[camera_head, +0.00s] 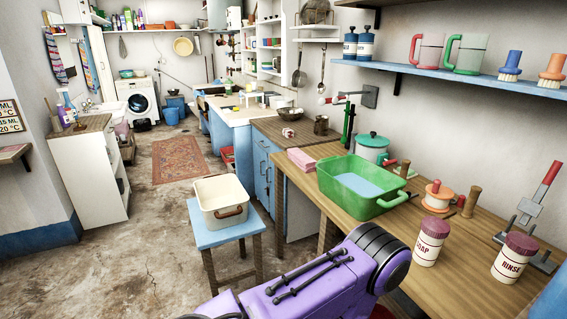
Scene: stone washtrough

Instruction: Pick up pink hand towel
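A pink folded cloth, which looks like the hand towel (301,160), lies on the wooden table (440,225) at its far left end. It is just left of a green basin (362,186) holding bluish water. None of it looks covered by my arm. A purple arm link of mine with a dark round joint comes up from the bottom middle, in front of the table. I cannot tell which arm it belongs to. Neither gripper shows.
Jars labelled SOAP (430,241) and RINSE (515,257) stand at the near right. A cream tub (221,201) sits on a blue stool (224,234). The floor at left is open.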

